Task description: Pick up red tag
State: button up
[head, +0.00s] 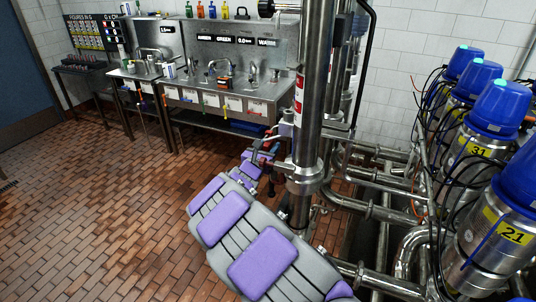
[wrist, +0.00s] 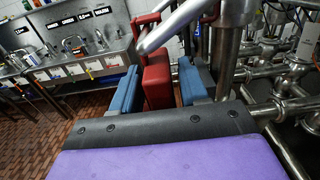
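The red tag (wrist: 158,82) is a thick red block in the middle of the wrist view, with a red hooked part (wrist: 148,18) above it near a shiny metal bar. My gripper (wrist: 160,88) has two blue finger pads, one on each side of the red block. The block is close to the left pad, and a narrow gap shows at the right pad, so the gripper looks open around it. The lower end of the block is hidden behind my dark gripper body. In the head view my arm reaches to the pipes, and the tag is too small and covered to make out well.
A thick vertical steel pipe (head: 312,90) stands right beside my arm, with more pipes at right. Several steel tanks with blue caps (head: 503,105) stand further right. A steel sink counter (head: 225,92) runs along the back wall. Brick floor at left is clear.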

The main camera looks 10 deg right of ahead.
jog(key=shift+a, duration=0.3)
jog(key=c, duration=0.3)
jog(key=shift+d, duration=0.4)
grip_shut()
jog(key=shift+a, duration=0.1)
